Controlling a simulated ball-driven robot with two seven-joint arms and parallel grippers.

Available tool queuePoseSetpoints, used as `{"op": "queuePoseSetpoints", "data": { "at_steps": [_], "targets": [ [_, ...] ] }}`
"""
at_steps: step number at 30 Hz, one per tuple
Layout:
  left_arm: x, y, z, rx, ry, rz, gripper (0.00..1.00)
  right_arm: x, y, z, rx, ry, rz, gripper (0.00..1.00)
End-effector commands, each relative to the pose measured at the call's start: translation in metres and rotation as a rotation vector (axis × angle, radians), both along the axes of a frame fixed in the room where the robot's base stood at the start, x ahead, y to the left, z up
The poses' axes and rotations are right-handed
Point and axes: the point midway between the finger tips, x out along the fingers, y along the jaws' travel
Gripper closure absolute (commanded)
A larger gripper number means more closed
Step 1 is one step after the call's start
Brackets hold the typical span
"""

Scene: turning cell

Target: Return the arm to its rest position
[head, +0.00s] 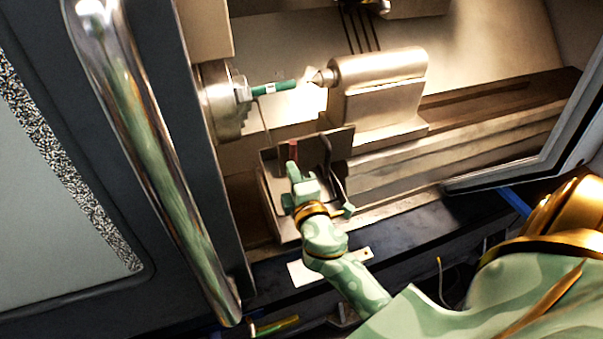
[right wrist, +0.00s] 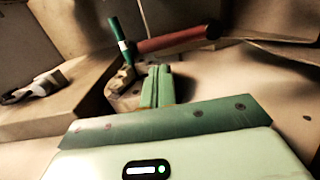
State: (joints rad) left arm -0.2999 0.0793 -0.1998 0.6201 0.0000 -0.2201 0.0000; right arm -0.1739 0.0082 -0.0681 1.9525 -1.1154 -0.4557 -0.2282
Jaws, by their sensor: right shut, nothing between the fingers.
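My right arm, pale green with gold joints, reaches into the turning machine from the lower right of the head view. Its gripper (head: 293,172) is over the carriage (head: 268,200). In the right wrist view its two green fingers (right wrist: 158,72) are together, with nothing between them. A red bar (right wrist: 178,40) lies beyond the fingertips; a red piece (head: 293,150) also shows beside the gripper in the head view. A green rod (head: 273,88) with a white band runs between the chuck (head: 222,98) and the tailstock tip. My left gripper is not in view.
The tailstock (head: 378,85) stands behind and right of my gripper. A large shiny handle (head: 150,150) is at the left. A dark-framed door edge (head: 530,175) is at the right. A white plate (head: 310,268) lies on the front ledge below my forearm.

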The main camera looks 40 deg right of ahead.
Motion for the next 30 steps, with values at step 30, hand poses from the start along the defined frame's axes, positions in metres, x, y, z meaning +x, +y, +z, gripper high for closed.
{"op": "queuePoseSetpoints", "data": {
  "at_steps": [30],
  "targets": [
    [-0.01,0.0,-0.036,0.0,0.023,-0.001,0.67,-0.127,0.007,-0.011,0.136,0.047,-0.127,1.0]
  ]
}}
